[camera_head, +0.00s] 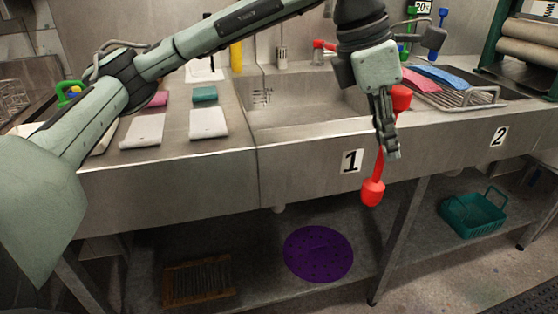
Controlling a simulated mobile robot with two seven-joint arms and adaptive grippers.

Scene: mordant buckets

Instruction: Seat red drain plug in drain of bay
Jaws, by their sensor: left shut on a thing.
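My left gripper (388,150) points down in front of the sink's front panel, right of the "1" label. It is shut on the red drain plug (373,192). The plug hangs tilted, with a red knob at its upper end beside the fingers and a thicker red bulb at its lower end, below the front panel's lower edge. Part of its shaft is hidden by the fingers. The bay numbered 1 (300,118) is an open steel basin behind and left of the gripper. I cannot make out its drain. My right gripper is not in view.
Bay 2 (498,136) is at right, with a wire rack (465,97) and pink and blue cloths. Folded cloths lie on the left counter (175,133). A purple perforated disc (318,254), a brown rack (197,281) and a teal basket (474,214) are on the lower shelf.

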